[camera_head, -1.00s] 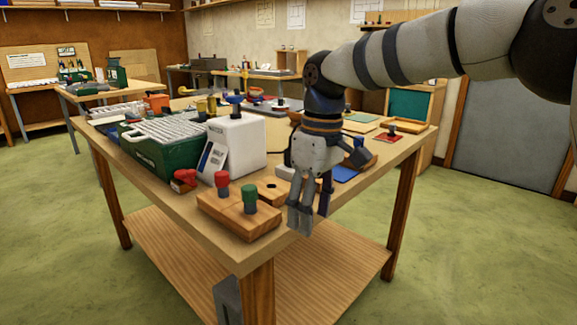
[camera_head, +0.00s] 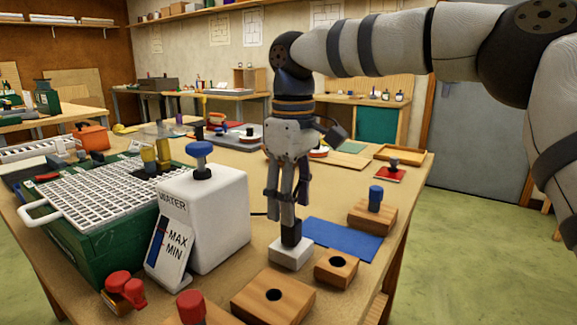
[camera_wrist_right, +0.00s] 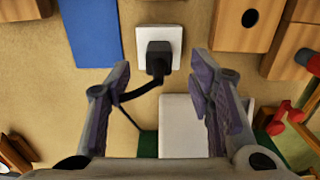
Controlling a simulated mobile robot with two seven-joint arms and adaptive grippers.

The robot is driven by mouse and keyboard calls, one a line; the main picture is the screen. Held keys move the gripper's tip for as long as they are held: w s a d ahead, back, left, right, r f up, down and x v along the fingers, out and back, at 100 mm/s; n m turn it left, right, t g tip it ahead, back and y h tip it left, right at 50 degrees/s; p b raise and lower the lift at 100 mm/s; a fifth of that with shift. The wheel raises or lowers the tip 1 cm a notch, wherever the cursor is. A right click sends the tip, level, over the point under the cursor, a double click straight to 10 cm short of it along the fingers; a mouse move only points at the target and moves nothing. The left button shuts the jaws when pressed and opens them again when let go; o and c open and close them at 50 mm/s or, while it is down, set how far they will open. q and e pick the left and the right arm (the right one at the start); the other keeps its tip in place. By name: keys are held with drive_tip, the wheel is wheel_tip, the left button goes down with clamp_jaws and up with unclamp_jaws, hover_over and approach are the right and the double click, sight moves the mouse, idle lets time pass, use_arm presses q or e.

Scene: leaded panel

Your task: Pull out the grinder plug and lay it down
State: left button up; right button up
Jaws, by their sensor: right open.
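The black grinder plug (camera_head: 291,234) stands upright in a white socket block (camera_head: 290,256) on the table. In the right wrist view the plug (camera_wrist_right: 157,54) sits in the white socket (camera_wrist_right: 143,37), with a black cord curving away from it to the lower left. My right gripper (camera_head: 287,198) points down just above the plug, its fingers open and empty. In the wrist view the plug lies between and beyond the two spread fingertips. The green grinder (camera_head: 95,245) with a white grid top stands at the left. My left gripper is not in view.
A white water tank (camera_head: 222,225) stands left of the socket. Wooden blocks with holes (camera_head: 272,300) (camera_head: 336,270) lie in front. A blue mat (camera_head: 343,240) lies flat to the right, beside a wooden block with a blue-topped peg (camera_head: 375,200).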

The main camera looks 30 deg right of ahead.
sight(290, 236)
wheel_tip(290, 236, down, 6)
drive_tip(key=shift+w+r, duration=0.1)
drive_tip(key=shift+w, duration=0.05)
drive_tip(key=c, duration=1.1)
clamp_jaws()
